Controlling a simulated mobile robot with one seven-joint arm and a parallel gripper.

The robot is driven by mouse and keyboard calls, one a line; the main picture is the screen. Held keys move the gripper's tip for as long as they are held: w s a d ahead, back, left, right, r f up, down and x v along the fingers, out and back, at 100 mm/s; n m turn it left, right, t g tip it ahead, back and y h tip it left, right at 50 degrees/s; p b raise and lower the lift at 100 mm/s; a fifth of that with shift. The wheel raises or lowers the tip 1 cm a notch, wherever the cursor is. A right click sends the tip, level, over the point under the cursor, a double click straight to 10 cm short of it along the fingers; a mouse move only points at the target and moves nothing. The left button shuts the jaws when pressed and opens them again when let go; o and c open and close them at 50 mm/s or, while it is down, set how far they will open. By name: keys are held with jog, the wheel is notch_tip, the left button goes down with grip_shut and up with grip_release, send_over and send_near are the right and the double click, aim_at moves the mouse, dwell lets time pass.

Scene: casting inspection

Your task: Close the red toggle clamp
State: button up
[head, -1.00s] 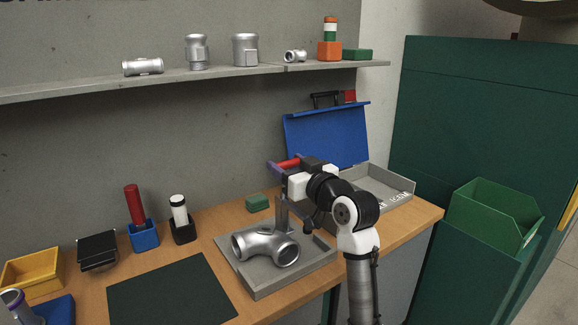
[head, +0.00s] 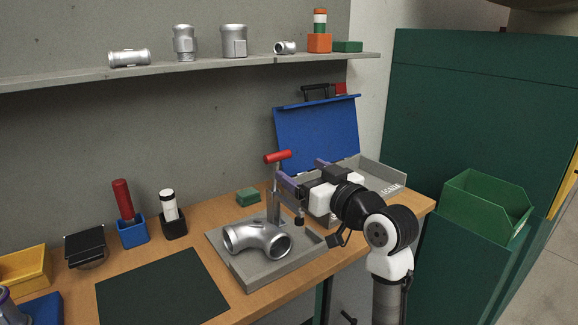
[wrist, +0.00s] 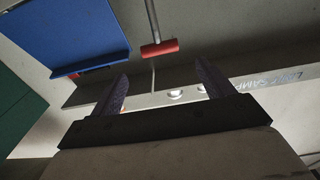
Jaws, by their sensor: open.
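The toggle clamp's red handle (head: 278,156) sits atop an upright lever above the grey fixture plate (head: 222,256). Its grey post (head: 273,207) stands behind the silver elbow casting (head: 257,241), which lies on the plate. A black-tipped clamp spindle (head: 299,219) hangs by the casting's right end; whether it touches is unclear. My gripper (head: 304,174) is open and empty, to the right of and slightly below the handle. In the wrist view, the red handle (wrist: 160,48) lies just beyond and between the fingertips of my gripper (wrist: 161,69), apart from both.
An open blue-lidded case (head: 318,135) and a grey tray (head: 377,174) stand behind my gripper. A green block (head: 247,195) lies behind the plate. A dark mat (head: 160,290) leaves clear space at left. A green bin (head: 486,206) stands at right.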

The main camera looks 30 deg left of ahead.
jog(key=shift+v, duration=2.35)
